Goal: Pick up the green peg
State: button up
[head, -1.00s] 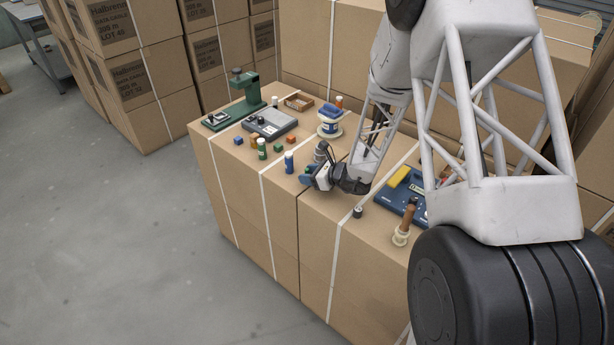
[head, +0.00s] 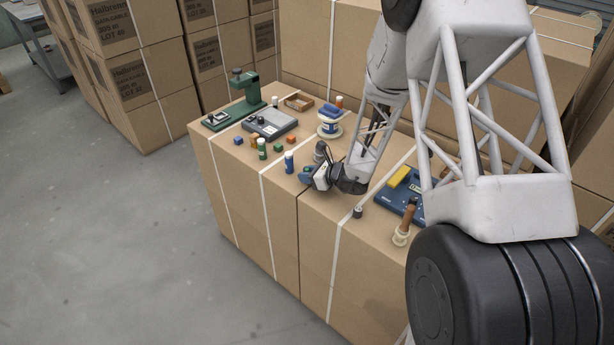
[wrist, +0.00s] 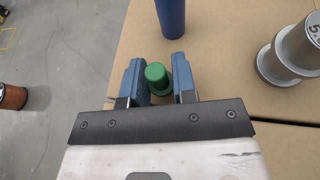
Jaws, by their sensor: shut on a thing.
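The green peg (wrist: 156,76) stands between the two blue fingers of my gripper (wrist: 156,70) in the wrist view, its round top facing the camera. My gripper is shut on it. In the head view my gripper (head: 305,178) is low over the carton top, and the peg is hidden there or too small to make out. I cannot tell whether the peg's lower end touches the carton.
A blue cylinder (wrist: 171,14) is just beyond the fingers; a grey metal weight (wrist: 290,50) stands to the right. The carton top (head: 335,215) also holds a green stand (head: 246,95), a spool (head: 330,125), small cubes and a blue case (head: 390,197).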

jog(key=shift+r, duration=0.1)
dwell(0.3)
jog(key=shift+r, duration=0.7)
jog(key=shift+s+d+r, duration=0.1)
jog(key=shift+s+r, duration=0.15)
jog(key=shift+r, duration=0.3)
jog(key=shift+s+r, duration=0.2)
jog(key=shift+r, duration=0.3)
jog(key=s+d+r, duration=0.1)
jog(key=s+d, duration=0.1)
jog(key=s, duration=1.3)
jog(key=shift+d+r, duration=0.15)
jog(key=shift+d, duration=0.05)
